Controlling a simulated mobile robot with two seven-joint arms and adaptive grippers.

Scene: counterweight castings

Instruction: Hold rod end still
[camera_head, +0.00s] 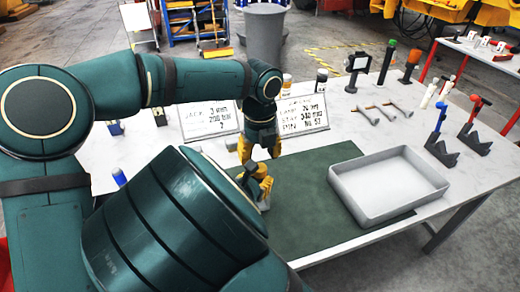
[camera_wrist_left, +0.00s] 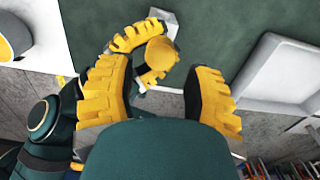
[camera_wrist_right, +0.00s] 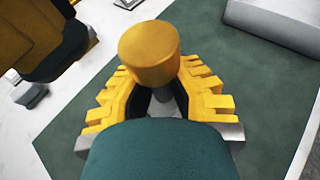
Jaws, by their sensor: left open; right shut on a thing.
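A piece with a round yellow end stands on the green mat (camera_head: 310,225). In the right wrist view its yellow cap (camera_wrist_right: 150,52) rises between my right fingers, with a grey stem below. My right gripper (camera_wrist_right: 162,95) is shut on it; in the head view this gripper (camera_head: 264,188) is low over the mat, partly hidden by my arm. My left gripper (camera_head: 260,150) is open, pointing down just above it. In the left wrist view the yellow cap (camera_wrist_left: 162,53) shows beyond and between the left fingers (camera_wrist_left: 158,72). A grey block (camera_wrist_left: 166,20) shows beside the right gripper.
Two placards (camera_head: 303,115) stand behind the grippers. Tools with red and blue handles (camera_head: 438,125) stand at the table's right, and two short tools (camera_head: 368,112) lie behind the tray.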

